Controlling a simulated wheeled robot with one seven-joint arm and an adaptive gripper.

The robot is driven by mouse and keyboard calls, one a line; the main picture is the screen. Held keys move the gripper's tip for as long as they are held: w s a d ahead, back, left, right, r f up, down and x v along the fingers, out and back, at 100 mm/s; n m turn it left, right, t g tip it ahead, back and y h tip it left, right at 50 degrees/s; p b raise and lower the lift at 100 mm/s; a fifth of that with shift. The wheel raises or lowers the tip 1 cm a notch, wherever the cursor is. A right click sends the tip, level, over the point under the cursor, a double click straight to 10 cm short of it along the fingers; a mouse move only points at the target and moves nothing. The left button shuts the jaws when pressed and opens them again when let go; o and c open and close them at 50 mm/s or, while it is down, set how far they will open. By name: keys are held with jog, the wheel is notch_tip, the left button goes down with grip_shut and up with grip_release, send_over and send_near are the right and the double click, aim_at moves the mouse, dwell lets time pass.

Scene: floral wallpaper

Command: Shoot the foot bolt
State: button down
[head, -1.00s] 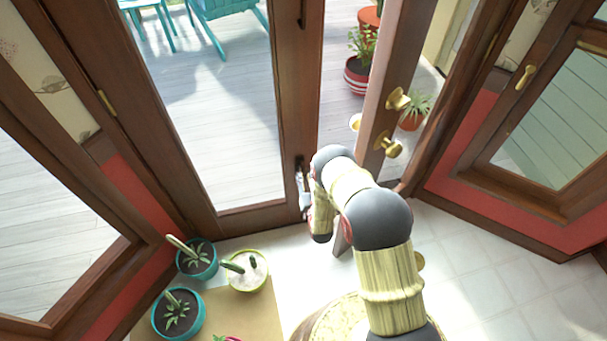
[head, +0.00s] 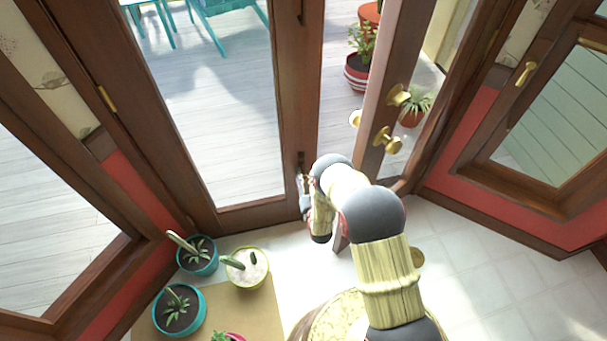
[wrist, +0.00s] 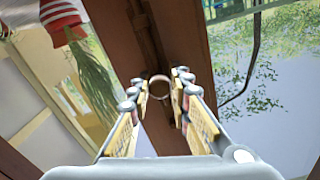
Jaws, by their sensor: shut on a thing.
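The foot bolt (head: 300,163) is a dark fitting low on the inner edge of the left door leaf (head: 240,212), which stands in its frame. In the wrist view the bolt's ring-shaped end (wrist: 153,95) sits between my fingertips, against the brown door wood. My gripper (wrist: 160,82) is shut on the bolt. In the head view my gripper (head: 305,198) is at the foot of the left leaf, partly hidden by my arm. The end of the bolt and any floor socket are not clearly visible.
The right door leaf (head: 388,85) stands open, with brass knobs (head: 388,141) near my arm. Several potted cacti, one in a yellow-rimmed pot (head: 262,279), stand at lower left. A round patterned stool or table top (head: 325,318) is near the bottom. Tiled floor (head: 480,240) at right is clear.

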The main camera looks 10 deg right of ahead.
jog(key=shift+s+f, duration=0.1)
jog(key=shift+f, duration=0.1)
jog(key=c, duration=1.9)
grip_release()
jog(key=shift+d+f, duration=0.1)
jog(key=shift+o, duration=1.2)
jog(key=s, duration=1.2)
jog(key=shift+w, duration=0.1)
